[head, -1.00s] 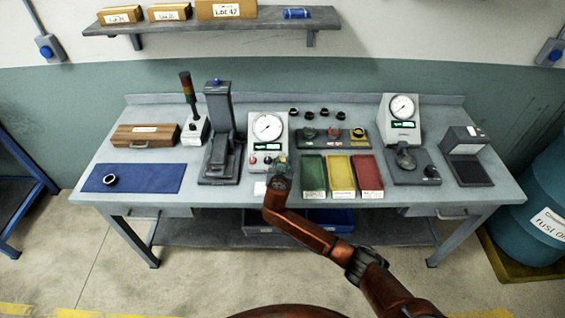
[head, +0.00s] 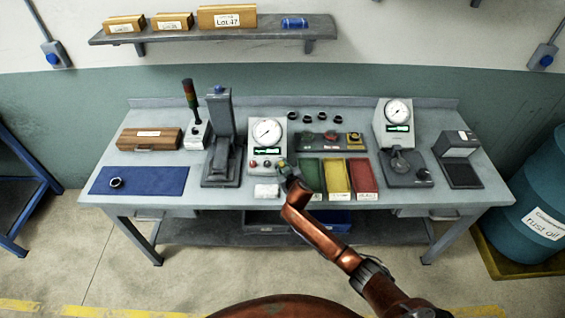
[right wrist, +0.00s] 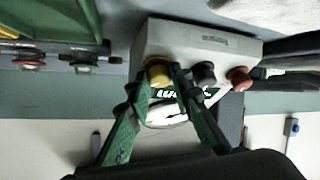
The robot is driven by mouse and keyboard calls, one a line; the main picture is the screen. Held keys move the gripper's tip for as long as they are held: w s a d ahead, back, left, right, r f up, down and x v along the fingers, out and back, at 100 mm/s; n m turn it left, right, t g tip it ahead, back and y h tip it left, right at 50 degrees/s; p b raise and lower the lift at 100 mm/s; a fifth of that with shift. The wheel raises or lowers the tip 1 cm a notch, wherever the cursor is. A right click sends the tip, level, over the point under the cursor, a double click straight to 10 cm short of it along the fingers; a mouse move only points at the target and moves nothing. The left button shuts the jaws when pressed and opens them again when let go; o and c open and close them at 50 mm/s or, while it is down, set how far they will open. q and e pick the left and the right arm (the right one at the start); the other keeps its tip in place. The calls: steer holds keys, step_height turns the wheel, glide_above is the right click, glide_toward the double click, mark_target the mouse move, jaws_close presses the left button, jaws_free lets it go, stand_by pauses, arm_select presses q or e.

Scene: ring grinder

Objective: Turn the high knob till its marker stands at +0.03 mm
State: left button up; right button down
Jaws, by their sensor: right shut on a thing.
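A grey gauge box (head: 254,145) with a round dial (head: 267,131) and a small green display stands at mid-bench. In the right wrist view the box (right wrist: 190,40) appears upside down, with a yellow knob (right wrist: 157,72), a black knob (right wrist: 204,73) and a red knob (right wrist: 240,78) in a row. My right gripper (head: 284,168) is at the box's right-hand knob. Its green fingers (right wrist: 160,73) are shut on the yellow knob, one on each side. The fingers partly cover the dial in the wrist view. Knob labels and marker are too small to read. My left gripper is out of view.
Green, yellow (head: 336,176) and red (head: 361,175) trays lie just right of my gripper. A button panel (head: 330,140) is behind them. A dark press stand (head: 222,150) is left of the box. A second gauge (head: 397,112) stands further right. A white block (head: 266,190) lies in front of the box.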

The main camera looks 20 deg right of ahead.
steer(key=shift+n+y+p, duration=0.4)
steer(key=shift+n+p, duration=0.4)
steer(key=c, duration=1.7)
jaws_free()
steer(key=shift+c, duration=0.2)
steer(key=v, duration=1.2)
steer(key=shift+r, duration=0.15)
steer(key=shift+w, duration=0.1)
